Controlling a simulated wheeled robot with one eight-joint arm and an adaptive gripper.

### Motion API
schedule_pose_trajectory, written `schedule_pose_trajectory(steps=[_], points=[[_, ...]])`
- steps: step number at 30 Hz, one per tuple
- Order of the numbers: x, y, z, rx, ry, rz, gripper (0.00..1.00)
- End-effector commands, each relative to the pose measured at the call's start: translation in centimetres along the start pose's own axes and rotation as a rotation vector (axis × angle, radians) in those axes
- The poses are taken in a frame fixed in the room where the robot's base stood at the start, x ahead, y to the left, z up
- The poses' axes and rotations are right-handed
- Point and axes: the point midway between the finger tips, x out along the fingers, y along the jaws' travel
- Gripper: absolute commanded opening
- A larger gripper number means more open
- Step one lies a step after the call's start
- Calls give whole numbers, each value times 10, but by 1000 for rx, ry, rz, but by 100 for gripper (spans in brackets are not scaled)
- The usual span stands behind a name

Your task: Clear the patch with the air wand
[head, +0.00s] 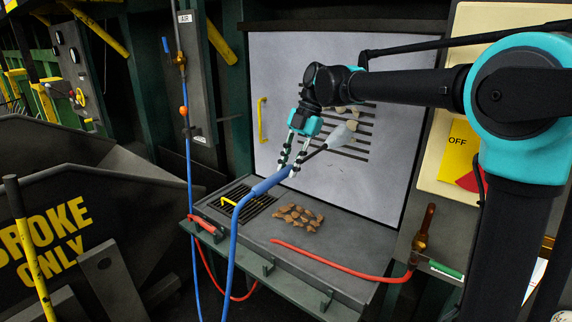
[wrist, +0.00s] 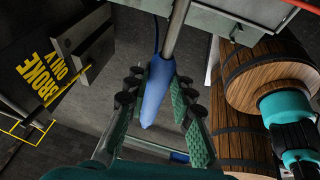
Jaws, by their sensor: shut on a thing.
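The handle also shows between the green finger pads of my gripper (wrist: 159,92) in the wrist view. The wand's thin tube slopes up and right to a pale nozzle (head: 341,134) in front of the slotted white panel (head: 290,80). A blue hose (head: 232,250) hangs from the handle. A patch of brown pieces (head: 297,216) lies on the bench below the wand. Some pale brown pieces (head: 355,111) show at the panel slots, partly hidden by my arm and the nozzle.
A dark grate with a yellow handle (head: 229,201) lies left of the patch. A red hose (head: 340,263) crosses the bench's right side. The AIR post (head: 197,80) stands at left, beside the BROKE ONLY bin (head: 60,225). Wooden rolls (wrist: 265,75) show in the wrist view.

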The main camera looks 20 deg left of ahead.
Motion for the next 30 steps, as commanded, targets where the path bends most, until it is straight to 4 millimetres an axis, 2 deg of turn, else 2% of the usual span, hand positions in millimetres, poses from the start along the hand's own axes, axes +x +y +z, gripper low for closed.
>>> schedule_pose_trajectory(steps=[30], points=[[-7, -41, -2, 2, 0, 0, 0]])
